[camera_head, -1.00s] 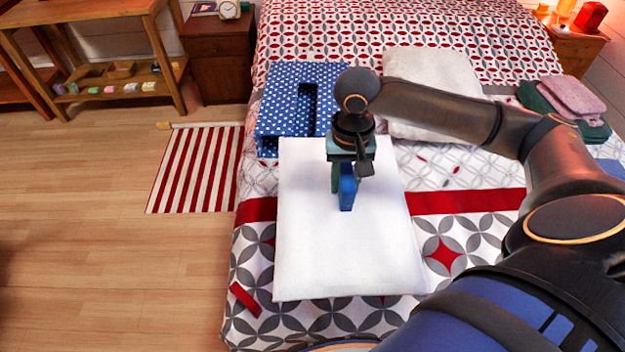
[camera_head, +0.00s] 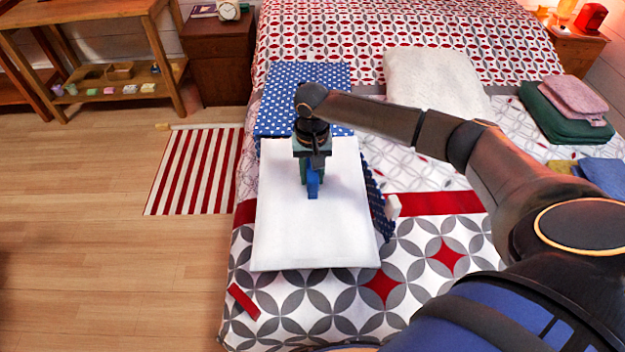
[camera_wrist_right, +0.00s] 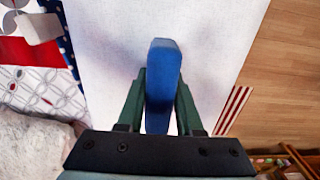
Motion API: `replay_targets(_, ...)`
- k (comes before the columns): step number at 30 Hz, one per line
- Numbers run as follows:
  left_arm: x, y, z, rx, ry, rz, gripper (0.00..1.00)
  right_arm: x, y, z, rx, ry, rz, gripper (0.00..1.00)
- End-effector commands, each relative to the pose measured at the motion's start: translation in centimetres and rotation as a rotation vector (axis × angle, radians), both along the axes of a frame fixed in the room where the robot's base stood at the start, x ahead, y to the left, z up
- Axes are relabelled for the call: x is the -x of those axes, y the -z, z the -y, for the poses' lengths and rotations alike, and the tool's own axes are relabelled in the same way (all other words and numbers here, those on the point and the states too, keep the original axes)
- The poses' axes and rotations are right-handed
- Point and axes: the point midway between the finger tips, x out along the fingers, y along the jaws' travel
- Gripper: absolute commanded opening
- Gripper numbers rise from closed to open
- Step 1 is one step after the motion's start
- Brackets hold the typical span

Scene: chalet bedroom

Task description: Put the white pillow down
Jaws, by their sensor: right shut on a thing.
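The white pillow (camera_head: 315,235) is a flat white slab with a blue handle (camera_head: 313,185). It is over the near left part of the bed. My right gripper (camera_head: 312,172) is shut on this handle. In the right wrist view the handle (camera_wrist_right: 163,85) stands between the green fingers, with the white pillow (camera_wrist_right: 105,60) behind it. I cannot tell whether the pillow touches what is under it. My left gripper is not in view.
A blue polka-dot cushion (camera_head: 290,85) lies behind the white pillow. A dotted edge (camera_head: 374,205) with a white block (camera_head: 393,206) shows at its right. A textured white cushion (camera_head: 430,80) and folded green cloth (camera_head: 560,115) lie farther right. Floor lies left of the bed (camera_head: 430,310).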

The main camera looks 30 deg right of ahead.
Motion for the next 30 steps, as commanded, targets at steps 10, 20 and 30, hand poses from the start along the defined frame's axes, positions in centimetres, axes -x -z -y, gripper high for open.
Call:
replay_targets(10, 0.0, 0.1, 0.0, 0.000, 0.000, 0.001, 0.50, 0.0, 1.7, 0.0, 0.000, 0.000, 0.000, 0.00)
replay_targets(20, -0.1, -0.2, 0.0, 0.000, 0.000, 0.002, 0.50, 0.1, 2.6, 0.0, 0.000, 0.001, -0.002, 0.37)
replay_targets(30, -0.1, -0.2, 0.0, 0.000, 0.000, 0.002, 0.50, 0.1, 2.6, 0.0, 0.000, 0.001, -0.001, 0.65)
